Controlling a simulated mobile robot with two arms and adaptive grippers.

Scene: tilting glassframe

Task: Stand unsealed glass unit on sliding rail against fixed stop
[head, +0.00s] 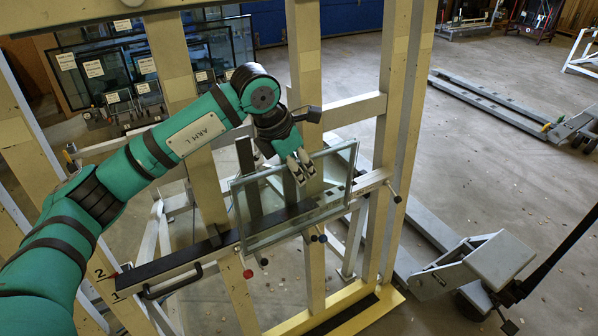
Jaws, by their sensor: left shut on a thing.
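The glass unit (329,177), a clear rectangular pane with grey edges, is near the middle of the head view. My left gripper (301,169) comes down from above and is shut on its upper edge. The unit stands roughly upright, leaning a little in the picture. Its lower edge overlaps the long rail (168,266), dark on top with a pale front. I cannot tell whether it touches the rail. A dark upright post (246,170) shows by the unit's left part, partly behind the glass. I cannot tell whether this is the fixed stop. My right gripper is not in view.
Tall cream frame posts (305,50) stand close behind the rail. More glass panes (100,72) stand back left. Pallet-jack forks (490,105) lie right; open floor lies between.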

